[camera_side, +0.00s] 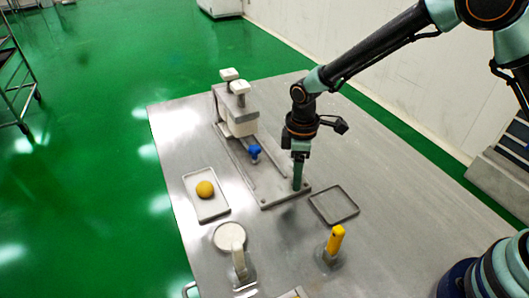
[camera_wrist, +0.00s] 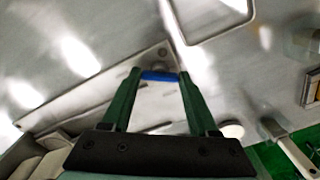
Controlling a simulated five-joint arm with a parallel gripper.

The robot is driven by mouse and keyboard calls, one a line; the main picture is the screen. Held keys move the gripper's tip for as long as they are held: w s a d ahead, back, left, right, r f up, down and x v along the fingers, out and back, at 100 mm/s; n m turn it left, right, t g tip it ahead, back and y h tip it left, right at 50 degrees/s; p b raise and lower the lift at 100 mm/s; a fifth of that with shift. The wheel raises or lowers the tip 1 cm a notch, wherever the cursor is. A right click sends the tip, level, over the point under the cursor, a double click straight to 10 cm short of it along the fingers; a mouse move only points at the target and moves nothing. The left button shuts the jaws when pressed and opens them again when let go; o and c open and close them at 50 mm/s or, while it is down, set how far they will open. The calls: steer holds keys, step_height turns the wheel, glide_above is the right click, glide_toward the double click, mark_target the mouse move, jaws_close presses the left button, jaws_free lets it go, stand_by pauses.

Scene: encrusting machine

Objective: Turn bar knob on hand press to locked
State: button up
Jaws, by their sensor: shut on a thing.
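The hand press (camera_side: 240,122) stands on the metal table, with two white-topped posts at its far end and a long flat base plate (camera_side: 277,196). My gripper (camera_side: 297,186) points down over the near end of the plate. In the wrist view, my gripper (camera_wrist: 159,74) has its two green fingers on either side of a blue bar knob (camera_wrist: 159,76) and is shut on it. The fingers hide this bar in the side view. I cannot tell how far it is turned.
A tray (camera_side: 211,214) with a yellow dough ball (camera_side: 204,189) lies left of the press. An empty tray (camera_side: 334,220) lies right of it. A round white-topped item (camera_side: 229,236) and a yellow-handled tool (camera_side: 335,240) stand in front. The table's right side is clear.

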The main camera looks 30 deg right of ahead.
steer(key=m, duration=0.5)
steer(key=shift+m, duration=0.3)
steer(key=m, duration=0.5)
steer(key=shift+r+m, duration=0.1)
steer(key=shift+m, duration=0.3)
steer(key=o, duration=1.4)
step_height(320, 180, up, 12)
